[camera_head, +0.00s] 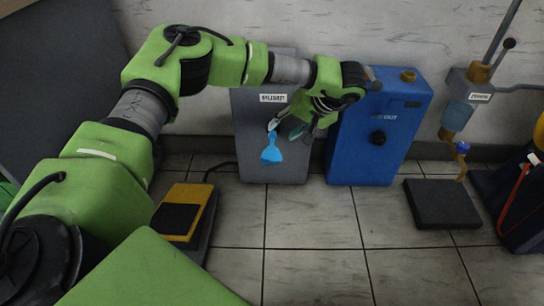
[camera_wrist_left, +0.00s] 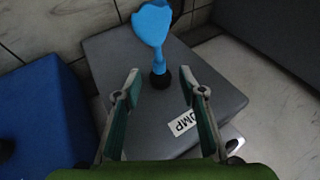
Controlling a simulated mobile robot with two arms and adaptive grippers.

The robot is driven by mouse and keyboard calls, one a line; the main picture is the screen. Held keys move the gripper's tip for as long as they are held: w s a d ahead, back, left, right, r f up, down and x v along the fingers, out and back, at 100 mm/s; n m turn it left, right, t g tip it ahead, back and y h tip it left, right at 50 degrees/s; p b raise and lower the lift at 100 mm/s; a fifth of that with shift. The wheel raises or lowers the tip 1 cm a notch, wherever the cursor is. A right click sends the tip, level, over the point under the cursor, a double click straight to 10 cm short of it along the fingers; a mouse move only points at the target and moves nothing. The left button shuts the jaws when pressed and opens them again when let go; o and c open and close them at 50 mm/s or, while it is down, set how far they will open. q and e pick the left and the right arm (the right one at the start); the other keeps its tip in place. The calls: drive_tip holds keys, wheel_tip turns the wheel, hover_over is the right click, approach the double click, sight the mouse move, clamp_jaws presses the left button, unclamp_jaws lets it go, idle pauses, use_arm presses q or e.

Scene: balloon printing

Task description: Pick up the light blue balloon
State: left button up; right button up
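The light blue balloon (camera_head: 271,152) hangs limp at the grey box labelled PUMP (camera_head: 258,165). In the left wrist view the balloon (camera_wrist_left: 152,24) has its narrow neck at a short black nozzle on the grey pump box (camera_wrist_left: 115,45). My left gripper (camera_head: 284,127) is beside the front of the pump box, close to the balloon's neck. In the left wrist view the gripper (camera_wrist_left: 160,78) is open, its two fingers apart on either side of the nozzle and neck. I cannot tell whether they touch. My right gripper is not in view.
A yellow pedal (camera_head: 190,210) lies on the tiled floor at left. A black flat plate (camera_head: 441,204) and a wall-mounted metal device (camera_head: 466,95) are at right. The middle floor is clear.

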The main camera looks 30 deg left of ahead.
sight(275, 135)
use_arm(q)
drive_tip(key=shift+w+a+f, duration=0.1)
drive_tip(key=shift+a+f, duration=0.25)
drive_tip(key=shift+f, duration=0.25)
drive_tip(key=b+x, duration=0.1)
drive_tip(key=b, duration=0.1)
drive_tip(key=b+x, duration=0.1)
drive_tip(key=x, duration=0.1)
drive_tip(key=b+x, duration=0.2)
drive_tip(key=shift+w+b, duration=0.35)
drive_tip(key=shift+r, duration=0.15)
drive_tip(key=shift+c, duration=0.3)
drive_tip(key=c, duration=0.7)
